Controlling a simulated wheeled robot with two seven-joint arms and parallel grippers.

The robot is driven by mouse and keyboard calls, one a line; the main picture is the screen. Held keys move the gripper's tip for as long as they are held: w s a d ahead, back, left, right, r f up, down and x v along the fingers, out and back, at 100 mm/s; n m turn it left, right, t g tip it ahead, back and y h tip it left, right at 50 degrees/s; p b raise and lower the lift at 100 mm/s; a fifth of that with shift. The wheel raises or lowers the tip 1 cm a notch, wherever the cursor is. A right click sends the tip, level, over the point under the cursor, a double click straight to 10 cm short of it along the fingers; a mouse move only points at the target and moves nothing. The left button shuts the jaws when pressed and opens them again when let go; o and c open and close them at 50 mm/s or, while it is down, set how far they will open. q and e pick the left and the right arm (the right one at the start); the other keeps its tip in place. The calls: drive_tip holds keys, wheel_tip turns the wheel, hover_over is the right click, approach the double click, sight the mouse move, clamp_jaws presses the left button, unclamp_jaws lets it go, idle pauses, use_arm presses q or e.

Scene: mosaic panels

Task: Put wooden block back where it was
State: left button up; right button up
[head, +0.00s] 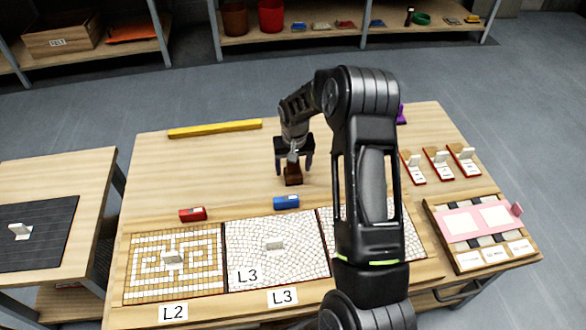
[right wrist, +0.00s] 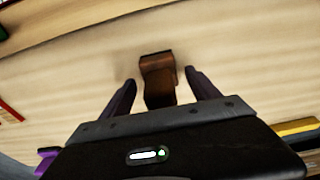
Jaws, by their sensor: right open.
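The brown wooden block (head: 293,178) stands on the bare middle of the table, behind the mosaic panels. My right gripper (head: 294,170) is directly above it, pointing down, with a finger on either side. In the right wrist view, the block (right wrist: 157,82) shows between the two open fingers (right wrist: 162,88), with a gap on each side. Its upper part is partly hidden by the gripper in the head view. My left gripper is not in view.
Mosaic panels (head: 276,270) line the table's front edge; my arm hides part of the right one. A blue box (head: 286,202) and a red box (head: 193,214) lie behind them. A yellow bar (head: 215,128) lies at the back left. A pink-topped tray (head: 460,224) is at right.

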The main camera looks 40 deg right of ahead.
drive_tip(key=r, duration=0.6)
drive_tip(key=s+r, duration=0.1)
drive_tip(key=r, duration=0.3)
drive_tip(key=shift+s+a+r+p, duration=0.1)
drive_tip(key=shift+a+p, duration=0.25)
drive_tip(key=shift+p, duration=0.05)
